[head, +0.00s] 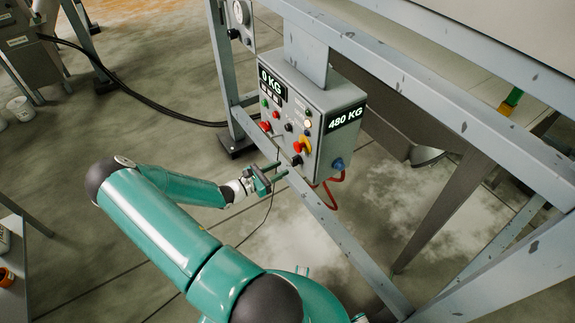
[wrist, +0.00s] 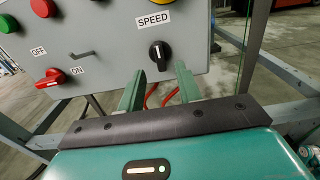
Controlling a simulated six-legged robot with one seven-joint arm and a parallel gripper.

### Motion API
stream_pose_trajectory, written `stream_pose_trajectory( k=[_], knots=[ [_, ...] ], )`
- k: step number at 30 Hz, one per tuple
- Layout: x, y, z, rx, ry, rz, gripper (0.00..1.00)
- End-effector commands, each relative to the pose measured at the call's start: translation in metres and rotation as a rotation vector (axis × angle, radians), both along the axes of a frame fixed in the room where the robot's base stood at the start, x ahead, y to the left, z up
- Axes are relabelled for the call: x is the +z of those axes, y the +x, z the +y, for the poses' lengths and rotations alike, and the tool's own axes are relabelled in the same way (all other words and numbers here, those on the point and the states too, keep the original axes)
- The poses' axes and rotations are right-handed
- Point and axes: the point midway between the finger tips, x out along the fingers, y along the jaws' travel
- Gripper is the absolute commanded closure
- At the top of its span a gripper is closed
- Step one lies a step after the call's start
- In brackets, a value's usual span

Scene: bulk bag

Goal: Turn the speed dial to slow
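The speed dial (wrist: 160,56) is a black knob with a white mark, under a SPEED label (wrist: 153,20) on the grey control box. No slow or fast marking is legible. In the head view the dial (head: 297,160) is a small black knob low on the control box (head: 322,122). My gripper (wrist: 160,90) is open, its two green fingers apart with nothing between them. The fingertips appear just below the dial in the wrist view; I cannot tell whether they touch the box. The gripper (head: 279,171) also shows in the head view.
A red ON/OFF switch (wrist: 48,78) sits left of the dial. A red-and-yellow button (head: 303,146) is just above it. A blue connector (head: 338,164) with a red cable is at the box's lower corner. A grey frame beam (head: 325,215) runs below the box.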

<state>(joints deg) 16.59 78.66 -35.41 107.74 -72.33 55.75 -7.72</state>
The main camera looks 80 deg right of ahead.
Motion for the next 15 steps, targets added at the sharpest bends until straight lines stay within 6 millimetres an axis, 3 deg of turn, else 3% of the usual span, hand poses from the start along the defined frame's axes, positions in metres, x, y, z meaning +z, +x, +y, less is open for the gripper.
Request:
stream_pose_trajectory(
  k=[7, 15],
  knots=[
    [0.0, 0.037, 0.041, 0.003, 0.002, -0.001, 0.65],
    [0.0, 0.055, 0.062, 0.0, 0.001, 0.001, 0.65]
  ],
)
